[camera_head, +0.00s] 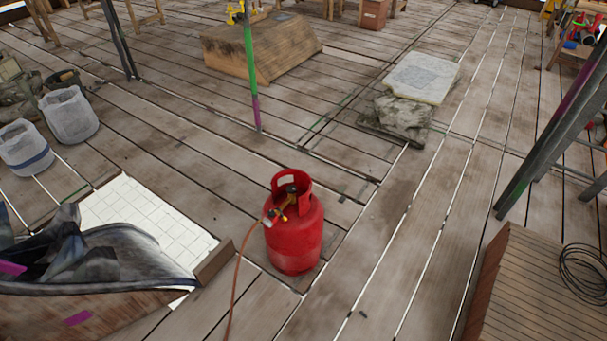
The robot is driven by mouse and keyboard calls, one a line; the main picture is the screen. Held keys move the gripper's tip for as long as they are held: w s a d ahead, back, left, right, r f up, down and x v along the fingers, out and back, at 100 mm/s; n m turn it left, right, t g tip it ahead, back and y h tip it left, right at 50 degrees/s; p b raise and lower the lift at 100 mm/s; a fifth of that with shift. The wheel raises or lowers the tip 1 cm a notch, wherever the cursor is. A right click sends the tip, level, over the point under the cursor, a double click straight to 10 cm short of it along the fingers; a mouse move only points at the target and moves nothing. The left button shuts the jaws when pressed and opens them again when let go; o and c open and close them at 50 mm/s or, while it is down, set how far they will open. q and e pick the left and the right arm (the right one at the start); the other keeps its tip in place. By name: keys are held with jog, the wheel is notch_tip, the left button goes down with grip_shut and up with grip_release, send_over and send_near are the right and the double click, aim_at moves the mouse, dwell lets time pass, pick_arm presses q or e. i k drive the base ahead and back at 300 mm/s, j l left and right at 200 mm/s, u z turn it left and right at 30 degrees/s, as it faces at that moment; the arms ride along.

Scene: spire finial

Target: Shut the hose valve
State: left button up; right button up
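A red gas cylinder (293,238) stands upright on the plank floor, a little below the middle of the head view. A red collar with an opening surrounds its top. A brass-yellow valve (281,207) sits inside and at the left of the collar. An orange hose (238,285) runs from the valve down to the bottom edge of the view. The valve is too small to tell whether it is open or shut. Neither of my grippers shows in this view.
A tarp-covered heap (95,262) lies at lower left by a white tiled patch (150,215). A slatted wooden box (540,290) with a black cable coil (583,268) stands at lower right. A thin post (251,75) rises behind the cylinder. Planks right of the cylinder are clear.

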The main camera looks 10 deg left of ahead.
aim_at(290, 188)
jog(key=i+l+u, duration=0.2)
jog(key=i, duration=0.7)
